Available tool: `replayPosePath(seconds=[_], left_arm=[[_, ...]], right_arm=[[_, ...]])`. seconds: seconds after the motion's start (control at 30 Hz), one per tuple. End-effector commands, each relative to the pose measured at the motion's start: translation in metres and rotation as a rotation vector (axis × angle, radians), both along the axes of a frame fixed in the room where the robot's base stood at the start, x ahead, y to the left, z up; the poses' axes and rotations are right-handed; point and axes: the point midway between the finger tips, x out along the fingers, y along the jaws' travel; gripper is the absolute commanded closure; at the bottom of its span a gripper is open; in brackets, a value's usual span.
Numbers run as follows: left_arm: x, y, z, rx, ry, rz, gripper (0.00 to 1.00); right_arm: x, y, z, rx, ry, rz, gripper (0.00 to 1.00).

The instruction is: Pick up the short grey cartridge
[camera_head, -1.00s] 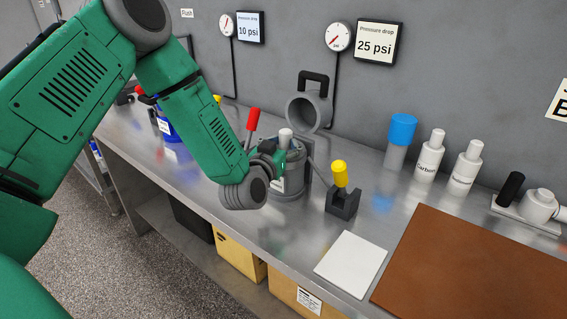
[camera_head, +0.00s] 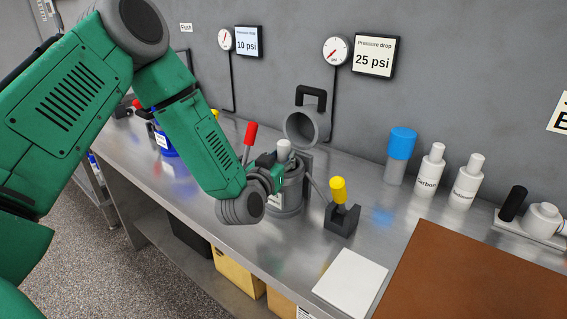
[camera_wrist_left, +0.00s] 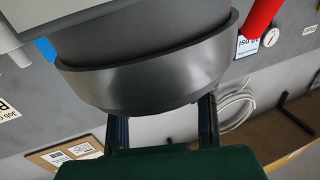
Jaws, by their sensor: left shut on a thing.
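In the head view my left gripper (camera_head: 278,168) is at the open grey housing on the bench (camera_head: 290,192). A short cylinder with a pale grey top (camera_head: 284,147) stands upright at the housing's mouth, right beside the gripper, and looks like the short grey cartridge. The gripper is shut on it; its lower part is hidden. In the left wrist view, a large grey curved body with a wide rim (camera_wrist_left: 145,80) fills the top, close to the two dark fingers (camera_wrist_left: 163,125). I cannot tell there where cartridge and housing meet. My right gripper is not in view.
The housing's round lid (camera_head: 303,124) stands open behind. A red lever (camera_head: 250,133) is close to the gripper's left. A yellow-handled block (camera_head: 342,218), white pad (camera_head: 350,284) and brown board (camera_head: 470,285) lie to the right. Bottles (camera_head: 431,170) and a blue-capped cylinder (camera_head: 402,143) stand behind.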

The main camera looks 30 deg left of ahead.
Motion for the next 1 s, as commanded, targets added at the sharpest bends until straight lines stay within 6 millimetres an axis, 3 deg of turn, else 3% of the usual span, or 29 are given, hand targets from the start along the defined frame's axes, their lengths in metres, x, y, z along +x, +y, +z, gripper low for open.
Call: replayPosePath(seconds=[0.7, 1.0], left_arm=[[0.001, 0.000, 0.131, 0.002, -0.009, 0.000, 1.00], [0.001, 0.000, 0.167, 0.002, -0.005, 0.000, 1.00]], right_arm=[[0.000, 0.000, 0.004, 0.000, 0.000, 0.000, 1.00], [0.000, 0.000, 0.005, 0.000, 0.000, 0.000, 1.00]])
